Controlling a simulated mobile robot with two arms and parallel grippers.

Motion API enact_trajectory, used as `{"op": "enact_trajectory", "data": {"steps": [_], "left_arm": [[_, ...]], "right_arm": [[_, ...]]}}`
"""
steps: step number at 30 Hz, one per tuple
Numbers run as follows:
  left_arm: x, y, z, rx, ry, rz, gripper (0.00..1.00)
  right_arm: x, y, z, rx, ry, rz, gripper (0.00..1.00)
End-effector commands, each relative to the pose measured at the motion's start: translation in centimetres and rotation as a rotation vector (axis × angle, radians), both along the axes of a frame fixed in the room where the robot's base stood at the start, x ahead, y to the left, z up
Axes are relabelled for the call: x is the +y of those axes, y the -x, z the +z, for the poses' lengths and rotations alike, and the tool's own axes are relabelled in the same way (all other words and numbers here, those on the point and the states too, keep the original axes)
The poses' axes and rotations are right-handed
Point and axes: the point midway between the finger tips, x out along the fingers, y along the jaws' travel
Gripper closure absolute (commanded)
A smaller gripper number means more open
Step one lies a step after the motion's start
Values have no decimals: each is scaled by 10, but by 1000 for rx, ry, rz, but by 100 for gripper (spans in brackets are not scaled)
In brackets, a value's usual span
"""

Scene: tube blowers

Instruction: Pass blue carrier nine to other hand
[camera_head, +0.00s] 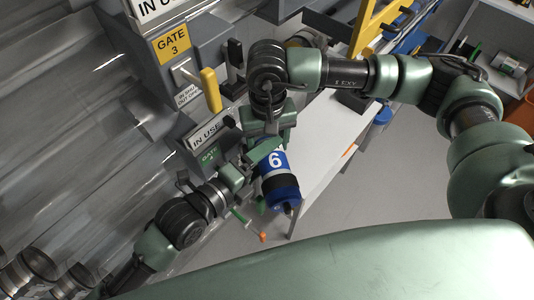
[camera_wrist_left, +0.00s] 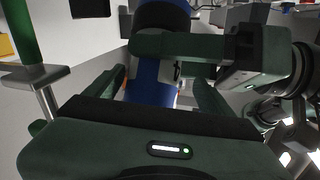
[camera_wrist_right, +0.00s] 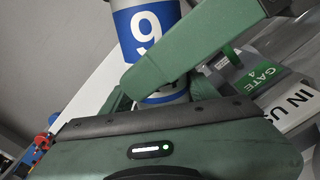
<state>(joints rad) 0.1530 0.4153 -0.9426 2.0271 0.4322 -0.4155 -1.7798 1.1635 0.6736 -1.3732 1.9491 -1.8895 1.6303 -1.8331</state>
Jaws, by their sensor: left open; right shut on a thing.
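The blue carrier nine (camera_head: 280,188) is a blue and white cylinder; its number looks like a 6 in the head view and reads 9 in the right wrist view (camera_wrist_right: 150,38). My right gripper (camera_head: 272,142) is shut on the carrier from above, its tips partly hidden. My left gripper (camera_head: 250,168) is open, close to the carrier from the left. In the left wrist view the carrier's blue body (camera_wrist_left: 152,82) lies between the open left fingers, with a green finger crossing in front. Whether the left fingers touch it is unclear.
Gate housings with a GATE 3 sign (camera_head: 172,43), a yellow handle (camera_head: 211,90) and an IN USE sign (camera_head: 207,135) stand close on the left. A white bench (camera_head: 325,150) lies behind the carrier. Grey floor (camera_head: 375,185) is open at the right.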

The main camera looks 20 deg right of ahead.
Motion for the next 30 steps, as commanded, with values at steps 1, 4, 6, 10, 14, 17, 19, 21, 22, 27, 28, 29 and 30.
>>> {"op": "enact_trajectory", "data": {"steps": [1,4,6,10,14,17,19,21,22,27,28,29,30], "left_arm": [[-3,-2,-1,0,0,0,17],[-7,-4,-1,-1,0,0,17],[-8,-4,-2,-2,-1,0,17],[-8,-4,-2,-1,0,0,17],[-8,-4,-2,-1,0,0,30],[-8,-4,-1,0,1,0,58],[-8,-4,0,-2,4,-1,78],[-9,-4,1,-3,6,-1,95],[-9,-4,3,-6,9,-2,95],[-9,-4,1,-5,7,-1,95],[-8,-4,1,-4,6,-1,95],[-8,-4,1,-4,6,-1,95],[-8,-4,1,-4,5,-1,95]], "right_arm": [[0,0,0,-1,-1,0,94],[0,0,0,-1,-1,0,94],[0,0,0,-1,-1,0,94],[0,0,0,-1,-1,0,94],[0,0,0,-1,-1,0,94],[0,0,0,-1,0,0,94],[0,0,0,-1,0,0,94],[0,0,0,-1,0,0,93],[0,0,0,-1,0,0,32],[0,0,0,0,0,0,15],[0,0,0,0,0,0,15],[0,0,0,0,0,0,15],[0,0,0,0,0,0,15]]}}
